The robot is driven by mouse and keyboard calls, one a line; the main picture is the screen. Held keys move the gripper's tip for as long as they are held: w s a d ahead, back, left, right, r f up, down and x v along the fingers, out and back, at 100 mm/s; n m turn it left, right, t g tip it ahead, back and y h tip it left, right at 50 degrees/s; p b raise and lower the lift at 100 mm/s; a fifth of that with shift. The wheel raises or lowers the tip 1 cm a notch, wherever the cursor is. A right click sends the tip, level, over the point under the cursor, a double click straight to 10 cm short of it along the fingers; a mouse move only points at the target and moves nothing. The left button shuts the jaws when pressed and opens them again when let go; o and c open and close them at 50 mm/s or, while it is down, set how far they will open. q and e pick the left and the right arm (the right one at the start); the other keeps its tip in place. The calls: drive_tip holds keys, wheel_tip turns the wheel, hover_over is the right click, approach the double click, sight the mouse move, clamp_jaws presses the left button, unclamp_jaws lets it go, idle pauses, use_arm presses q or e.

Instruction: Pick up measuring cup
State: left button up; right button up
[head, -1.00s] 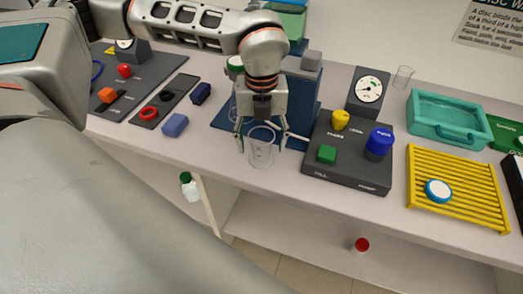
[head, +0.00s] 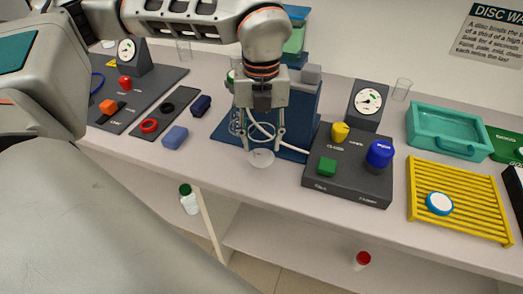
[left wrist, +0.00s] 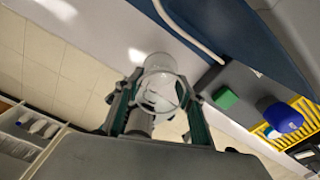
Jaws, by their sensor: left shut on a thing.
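The measuring cup is a clear, see-through cup (head: 261,158) near the front edge of the bench. My left gripper (head: 263,145) points down from above and is shut on it, with one finger on each side. The cup's outline between the fingers is faint against the blue stand; its pale round end shows best. In the left wrist view the clear cup (left wrist: 160,84) sits between the two fingers of my left gripper (left wrist: 161,98). I cannot tell whether the cup touches the bench. My right gripper is not in view.
A blue stand (head: 297,105) is right behind the gripper, with a pale tube beside it. A dark control box (head: 347,190) with coloured knobs stands to the right, then a yellow rack (head: 460,205) and a teal tray (head: 447,118). A blue block (head: 175,137) lies left.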

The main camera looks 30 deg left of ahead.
use_arm(q)
wheel_tip(320, 180, up, 15)
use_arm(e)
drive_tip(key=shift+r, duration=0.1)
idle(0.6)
